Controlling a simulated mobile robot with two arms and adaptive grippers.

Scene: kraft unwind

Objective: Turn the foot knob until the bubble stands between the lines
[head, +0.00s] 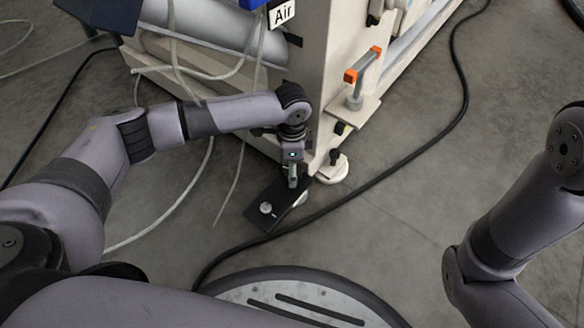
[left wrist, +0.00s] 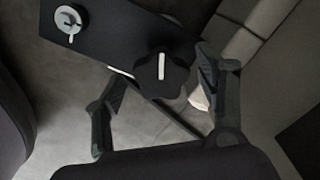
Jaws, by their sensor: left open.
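The foot knob (left wrist: 163,72), black and lobed with a white line on top, sits at the edge of a dark plate (left wrist: 115,38) in the left wrist view. My left gripper (left wrist: 160,78) is open, with one finger on each side of the knob; I cannot tell whether either finger touches it. In the head view my left gripper (head: 292,182) points down over the dark plate (head: 282,205) at the machine's lower corner and hides the knob. No bubble or lines can be made out. My right gripper is out of view.
A silver bolt with a washer (head: 266,209) stands on the plate. The cream machine (head: 318,85) rises behind, with an orange-ended handle (head: 362,64) and a white foot (head: 333,169). A black cable (head: 372,190) crosses the floor. Open floor (head: 500,90) lies right.

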